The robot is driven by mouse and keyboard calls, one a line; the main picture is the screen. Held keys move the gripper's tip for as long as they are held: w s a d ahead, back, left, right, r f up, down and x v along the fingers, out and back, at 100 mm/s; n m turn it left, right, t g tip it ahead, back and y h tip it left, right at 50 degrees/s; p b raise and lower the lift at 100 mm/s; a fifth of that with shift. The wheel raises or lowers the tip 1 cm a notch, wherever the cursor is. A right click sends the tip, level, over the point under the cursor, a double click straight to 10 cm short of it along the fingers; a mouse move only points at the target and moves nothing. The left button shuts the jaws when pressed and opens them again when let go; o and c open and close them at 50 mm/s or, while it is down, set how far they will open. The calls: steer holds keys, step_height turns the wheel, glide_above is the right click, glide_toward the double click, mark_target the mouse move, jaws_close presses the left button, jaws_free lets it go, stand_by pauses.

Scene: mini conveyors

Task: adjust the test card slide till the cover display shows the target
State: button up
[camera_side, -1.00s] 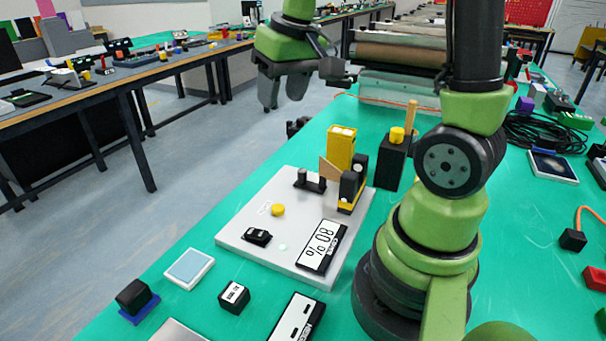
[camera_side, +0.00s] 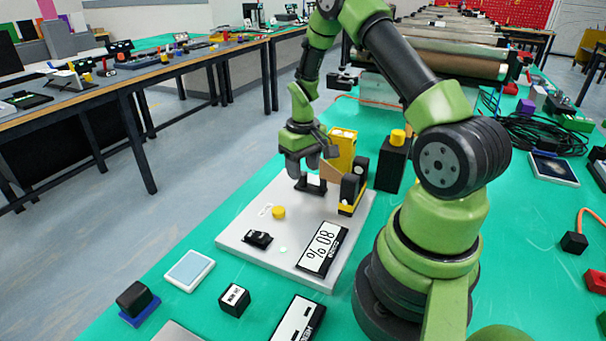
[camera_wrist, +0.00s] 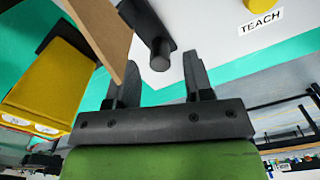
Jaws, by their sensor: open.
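The cover display (camera_side: 322,248) is a white panel on the grey plate (camera_side: 235,240); it reads 80 %. A black slide piece (camera_side: 312,185) sits on the plate's far part; it seems to show in the wrist view (camera_wrist: 146,20) with a round knob end. A tan card (camera_side: 329,171) stands behind it, large in the wrist view (camera_wrist: 100,25). My gripper (camera_side: 304,174) is open just above the black piece. In the wrist view, its two fingers (camera_wrist: 160,72) spread either side of the knob, which looks apart from both. Contact cannot be told.
A tall yellow block (camera_side: 342,147) and a black and yellow sensor block (camera_side: 352,187) stand close right of my gripper. A yellow button (camera_side: 278,212) and a black switch (camera_side: 257,238) are nearer. A black post with a yellow top (camera_side: 393,160) stands farther right.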

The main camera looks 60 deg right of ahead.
steer(key=shift+f, duration=1.25)
jaws_close()
steer(key=shift+w, duration=0.8)
jaws_free()
steer(key=shift+r, duration=0.15)
